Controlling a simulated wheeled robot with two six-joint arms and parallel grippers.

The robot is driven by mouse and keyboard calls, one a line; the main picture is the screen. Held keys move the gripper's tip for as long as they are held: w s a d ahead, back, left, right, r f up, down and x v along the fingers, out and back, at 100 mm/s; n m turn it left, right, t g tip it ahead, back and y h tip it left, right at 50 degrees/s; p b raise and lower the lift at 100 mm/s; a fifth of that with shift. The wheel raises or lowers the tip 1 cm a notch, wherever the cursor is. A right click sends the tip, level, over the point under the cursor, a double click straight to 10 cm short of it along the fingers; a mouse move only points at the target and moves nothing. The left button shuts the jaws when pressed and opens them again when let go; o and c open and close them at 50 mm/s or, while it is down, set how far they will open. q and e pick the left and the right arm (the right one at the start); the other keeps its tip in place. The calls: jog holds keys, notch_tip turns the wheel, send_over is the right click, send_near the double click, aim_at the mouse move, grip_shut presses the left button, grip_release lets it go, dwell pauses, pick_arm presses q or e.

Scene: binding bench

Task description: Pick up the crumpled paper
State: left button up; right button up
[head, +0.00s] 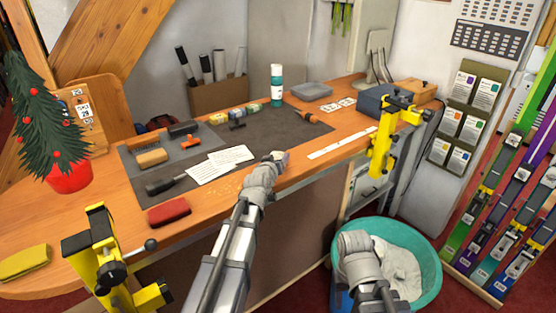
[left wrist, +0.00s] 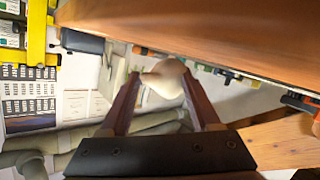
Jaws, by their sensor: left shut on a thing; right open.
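In the head view the paper is mostly hidden by the gripper. My right gripper (head: 354,242) is low on the right, over the teal bin; its fingers are hard to make out, and I see nothing held in it.
The teal bin (head: 432,269) with white material inside stands on the floor. Yellow clamps (head: 383,150) grip the bench edge at right and front left.

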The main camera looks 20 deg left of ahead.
aim_at(278, 155)
pick_arm(q)
notch_tip(278, 155, up, 9)
jog(key=p, duration=0.8)
jog(key=shift+r+p, duration=0.2)
jog(key=shift+p, duration=0.2)
